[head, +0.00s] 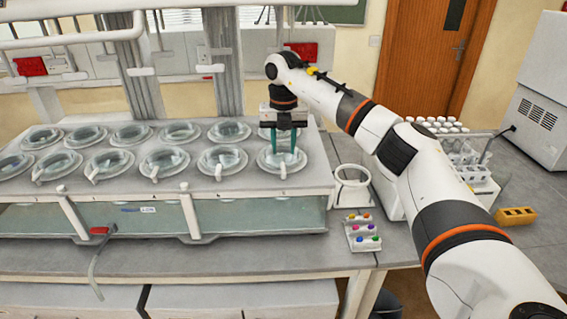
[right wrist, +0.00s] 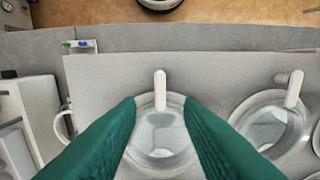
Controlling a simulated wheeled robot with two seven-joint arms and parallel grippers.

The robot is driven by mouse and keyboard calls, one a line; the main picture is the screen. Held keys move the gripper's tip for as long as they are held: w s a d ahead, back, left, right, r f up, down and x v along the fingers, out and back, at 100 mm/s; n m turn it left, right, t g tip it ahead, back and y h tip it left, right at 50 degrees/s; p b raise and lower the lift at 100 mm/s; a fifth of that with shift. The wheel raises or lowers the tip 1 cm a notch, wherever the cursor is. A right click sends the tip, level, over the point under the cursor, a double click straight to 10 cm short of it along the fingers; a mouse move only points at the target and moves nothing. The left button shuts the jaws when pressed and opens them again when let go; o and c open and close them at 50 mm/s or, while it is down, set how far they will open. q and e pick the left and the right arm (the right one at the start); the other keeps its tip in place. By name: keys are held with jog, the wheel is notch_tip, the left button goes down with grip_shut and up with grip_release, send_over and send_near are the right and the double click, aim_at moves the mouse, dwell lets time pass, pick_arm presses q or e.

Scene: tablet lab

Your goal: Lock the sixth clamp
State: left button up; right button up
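The grey dissolution bath (head: 130,210) has two rows of round glass-lidded vessels, each front one with a small white clamp. My right gripper (head: 283,150) points down with green fingers over the rightmost front vessel (head: 263,160). The white clamp (head: 283,173) of that vessel is at its front rim. In the right wrist view, my fingers (right wrist: 159,103) are spread either side of this vessel, and its clamp (right wrist: 160,88) lies straight between the fingertips, with gaps on both sides. The neighbouring clamp (right wrist: 291,88) is angled. My left gripper is out of view.
A white ring holder (head: 351,190) and a small rack with coloured caps (head: 362,234) stand right of the bath. A tube rack (head: 468,160) and a yellow block (head: 515,216) are farther right. White bars (head: 70,38) run above the vessels.

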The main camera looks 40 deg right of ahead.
aim_at(283, 166)
notch_tip(283, 166, up, 7)
jog(key=b, duration=0.1)
jog(key=shift+f, duration=0.2)
dwell(0.4)
